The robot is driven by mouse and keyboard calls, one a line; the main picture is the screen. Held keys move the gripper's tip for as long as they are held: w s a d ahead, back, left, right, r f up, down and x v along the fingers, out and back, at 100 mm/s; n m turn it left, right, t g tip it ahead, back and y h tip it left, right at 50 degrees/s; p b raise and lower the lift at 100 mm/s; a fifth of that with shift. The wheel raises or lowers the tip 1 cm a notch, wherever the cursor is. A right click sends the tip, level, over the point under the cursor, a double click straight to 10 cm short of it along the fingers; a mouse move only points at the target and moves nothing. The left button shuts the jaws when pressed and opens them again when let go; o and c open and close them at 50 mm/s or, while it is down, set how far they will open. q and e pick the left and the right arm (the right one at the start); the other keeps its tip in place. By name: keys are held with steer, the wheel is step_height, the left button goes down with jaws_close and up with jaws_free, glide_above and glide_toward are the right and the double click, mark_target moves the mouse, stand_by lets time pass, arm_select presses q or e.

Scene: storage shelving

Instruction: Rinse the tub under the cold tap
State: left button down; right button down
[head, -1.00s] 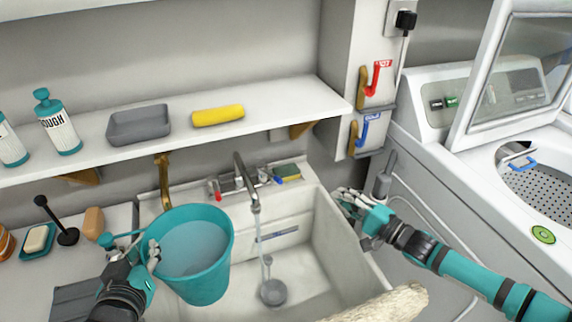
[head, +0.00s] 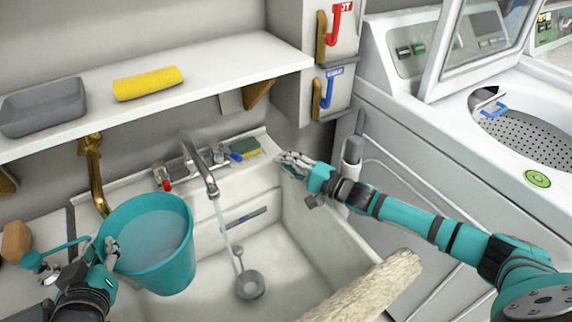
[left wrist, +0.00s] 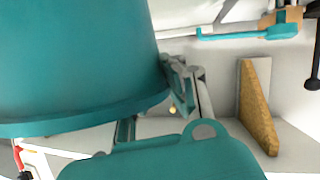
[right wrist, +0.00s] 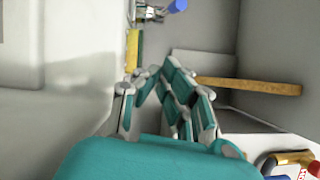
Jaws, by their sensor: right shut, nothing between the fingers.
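The teal tub (head: 150,232) is held at its left rim by my left gripper (head: 106,254), on the left side of the sink. It looks upright and has pale blue water in it. Its wall fills the upper left of the left wrist view (left wrist: 75,60). The tap spout (head: 208,178) pours a thin stream to the right of the tub, not into it. The cold tap handle is blue (head: 238,156) and the hot one is red (head: 166,185). My right gripper (head: 284,158) is shut and empty, above the sink's back right, right of the blue handle.
The sink (head: 300,250) has a drain with a grey strainer (head: 249,285). A pale rough-textured bar (head: 370,285) crosses the sink's front right. The shelf (head: 200,80) overhangs behind. A washing machine (head: 430,130) stands on the right.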

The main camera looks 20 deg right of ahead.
mark_target(234, 158)
arm_select(q)
steer(key=shift+r, duration=0.15)
arm_select(e)
steer(key=w+a, duration=0.3)
steer(key=a, duration=0.4)
steer(key=shift+w+a+r, duration=0.25)
steer(key=shift+w+r, duration=0.05)
steer(key=shift+r, duration=0.15)
arm_select(q)
steer(key=shift+w, duration=0.1)
